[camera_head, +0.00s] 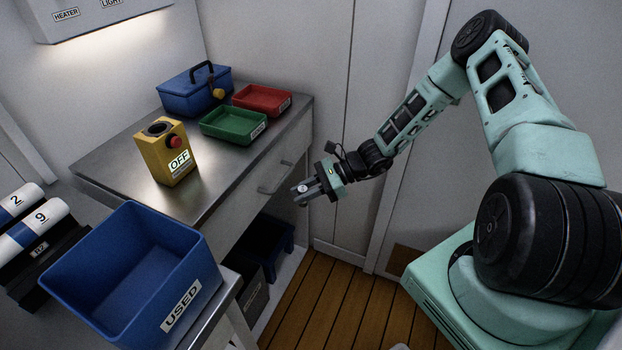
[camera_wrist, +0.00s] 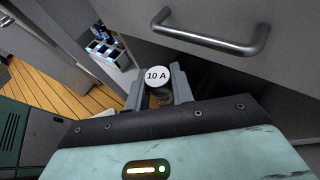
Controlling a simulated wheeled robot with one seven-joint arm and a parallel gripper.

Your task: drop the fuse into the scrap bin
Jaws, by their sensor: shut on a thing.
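My gripper (camera_head: 304,190) is shut on the fuse, in the air in front of the metal cabinet's drawers and above the wooden floor. In the wrist view the fuse (camera_wrist: 158,77) shows a round white end marked "10 A" between the two grey fingers of my gripper (camera_wrist: 157,92); its lower part is mostly hidden. No container reads clearly as "scrap". A large blue open bin (camera_head: 128,222) labelled "USED" stands at the lower left, apart from my gripper. A dark box (camera_head: 252,299) with an unreadable label stands low under the counter.
On the metal counter (camera_head: 118,172) stand a yellow "OFF" box (camera_head: 165,152) with a red button, a blue lidded box (camera_head: 190,95), a green tray (camera_head: 234,123) and a red tray (camera_head: 262,100). A drawer handle (camera_wrist: 212,36) is close to my gripper. Floor (camera_head: 325,300) is clear.

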